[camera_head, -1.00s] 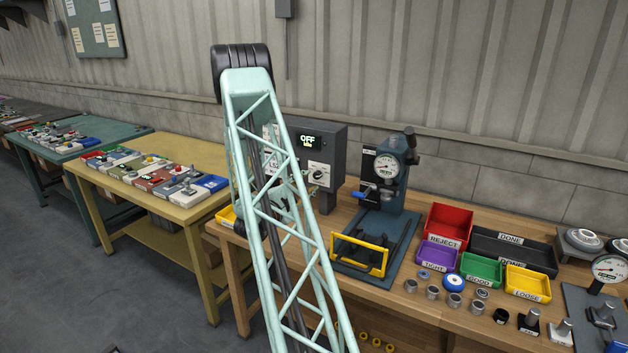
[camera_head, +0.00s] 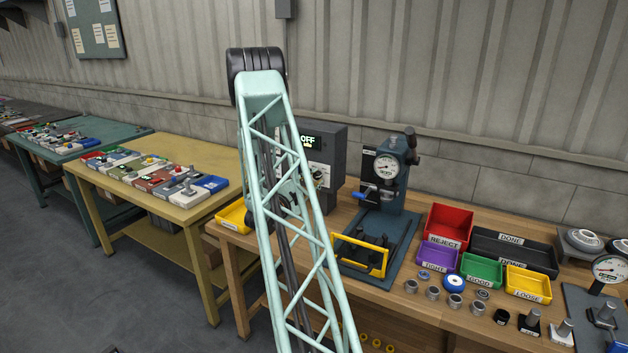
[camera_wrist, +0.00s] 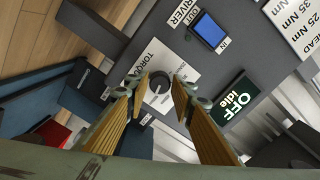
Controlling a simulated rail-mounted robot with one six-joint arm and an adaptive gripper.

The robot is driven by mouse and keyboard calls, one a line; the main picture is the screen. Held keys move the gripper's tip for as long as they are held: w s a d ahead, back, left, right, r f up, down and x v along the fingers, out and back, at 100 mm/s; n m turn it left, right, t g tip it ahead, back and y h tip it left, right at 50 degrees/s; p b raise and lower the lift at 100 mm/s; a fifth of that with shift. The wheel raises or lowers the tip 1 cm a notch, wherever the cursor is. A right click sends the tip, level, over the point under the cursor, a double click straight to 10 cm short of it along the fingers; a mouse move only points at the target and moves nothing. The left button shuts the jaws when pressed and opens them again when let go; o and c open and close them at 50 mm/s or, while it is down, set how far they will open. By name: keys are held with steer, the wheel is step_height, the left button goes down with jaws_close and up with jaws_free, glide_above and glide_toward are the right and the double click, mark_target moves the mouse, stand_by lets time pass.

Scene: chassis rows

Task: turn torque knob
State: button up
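The torque knob (camera_wrist: 158,93) is a small dark round knob with a light pointer mark, on a white plate lettered "TORQUE" in the wrist view. It sits on the face of a grey control box (camera_wrist: 125,35), which also shows in the head view (camera_head: 336,150), partly behind my arm. A display (camera_wrist: 237,102) on the box reads "OFF Idle". My gripper (camera_wrist: 160,82) is open, with its two fingers on either side of the knob. I cannot tell whether the fingertips touch it.
A blue press with a dial gauge (camera_head: 386,167) and a yellow guard (camera_head: 362,255) stands right of the box. Red (camera_head: 448,222), purple, green and yellow bins and several small metal parts lie farther right on the wooden bench. A yellow bin (camera_head: 233,216) sits at its left end.

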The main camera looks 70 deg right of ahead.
steer(key=c, duration=0.5)
steer(key=shift+o, duration=0.2)
steer(key=shift+n+b, duration=0.35)
steer(key=shift+n, duration=0.05)
steer(key=n+b, duration=0.1)
steer(key=n, duration=0.2)
steer(key=shift+n+b, duration=0.3)
steer(key=shift+b, duration=0.1)
steer(key=n, duration=0.5)
steer(key=shift+b, duration=0.4)
steer(key=shift+n, duration=0.3)
steer(key=o, duration=0.9)
steer(key=shift+a, duration=0.2)
